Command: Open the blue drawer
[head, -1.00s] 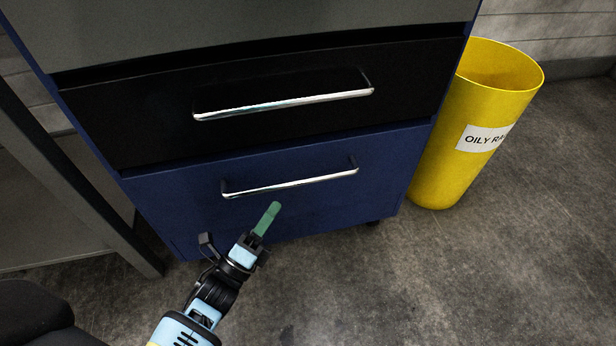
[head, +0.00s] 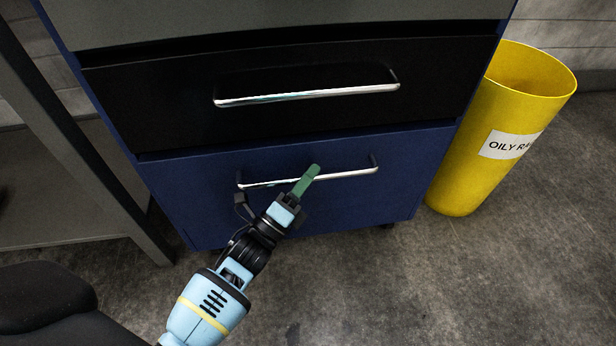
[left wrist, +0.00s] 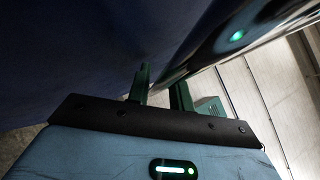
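The blue drawer (head: 400,195) is the lowest front of the cabinet and looks shut. Its chrome bar handle (head: 350,174) runs across the upper part of the front. My left gripper (head: 312,169) is at the handle, its green fingers overlapping the bar right of its middle. In the left wrist view its two fingers (left wrist: 160,82) stand apart, with the shiny handle (left wrist: 238,38) close to their tips. I cannot tell whether the bar lies fully between them. My right gripper is in neither view.
A black drawer (head: 180,110) with its own chrome handle (head: 310,94) is directly above. A yellow oily-rag bin (head: 465,160) stands right of the cabinet. A grey metal frame (head: 85,150) is at the left. The floor (head: 450,280) in front is clear.

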